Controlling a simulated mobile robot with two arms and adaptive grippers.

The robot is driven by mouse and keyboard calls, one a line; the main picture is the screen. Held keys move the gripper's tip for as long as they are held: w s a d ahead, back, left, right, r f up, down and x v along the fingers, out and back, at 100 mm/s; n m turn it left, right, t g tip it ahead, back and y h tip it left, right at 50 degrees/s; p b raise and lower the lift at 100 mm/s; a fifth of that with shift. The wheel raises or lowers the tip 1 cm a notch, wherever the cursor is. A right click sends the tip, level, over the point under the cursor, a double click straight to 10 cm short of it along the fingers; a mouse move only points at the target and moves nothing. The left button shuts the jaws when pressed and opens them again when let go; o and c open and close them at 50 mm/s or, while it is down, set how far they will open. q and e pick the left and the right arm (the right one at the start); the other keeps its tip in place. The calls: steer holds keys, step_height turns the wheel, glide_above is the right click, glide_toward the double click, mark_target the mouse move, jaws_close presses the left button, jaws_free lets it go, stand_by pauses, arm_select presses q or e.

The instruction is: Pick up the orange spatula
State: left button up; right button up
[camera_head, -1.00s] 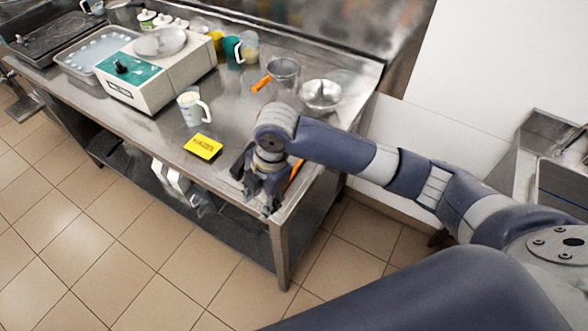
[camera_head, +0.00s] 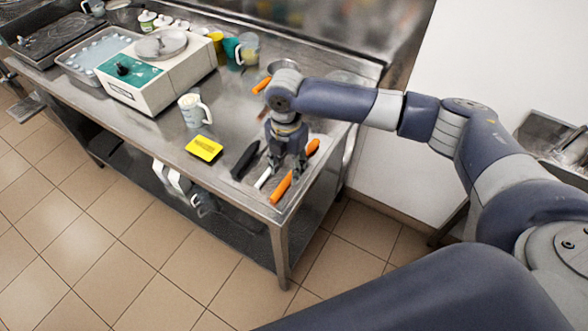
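An orange piece (camera_head: 281,188) shows on the steel table's near right corner, just below my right gripper. A second orange piece (camera_head: 313,147) shows just to the right of the gripper. The two line up, and the gripper hides the stretch between them, so I cannot tell for sure that they are one spatula. My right gripper (camera_head: 287,166) points down over this spot, its fingers apart, with nothing visibly held. Its exact height above the table is unclear. Another orange handle (camera_head: 262,85) lies farther back by the measuring cup. My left gripper is not in view.
A black utensil (camera_head: 245,160) and a white one (camera_head: 264,177) lie close left of the gripper. A yellow block (camera_head: 204,149), a white mug (camera_head: 193,111) and a scale-like machine (camera_head: 150,84) stand farther left. The steel table (camera_head: 235,185) has bare room at its front edge.

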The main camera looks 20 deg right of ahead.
mark_target(287, 179)
steer(key=shift+f+p, duration=0.3)
steer(key=shift+f, duration=0.1)
steer(key=f, duration=0.1)
steer(key=f+p, duration=0.1)
steer(key=f, duration=0.1)
steer(key=shift+w+a+f, duration=0.15)
steer(key=shift+w+f, duration=0.05)
steer(key=shift+f, duration=0.4)
steer(key=shift+c, duration=0.6)
jaws_close()
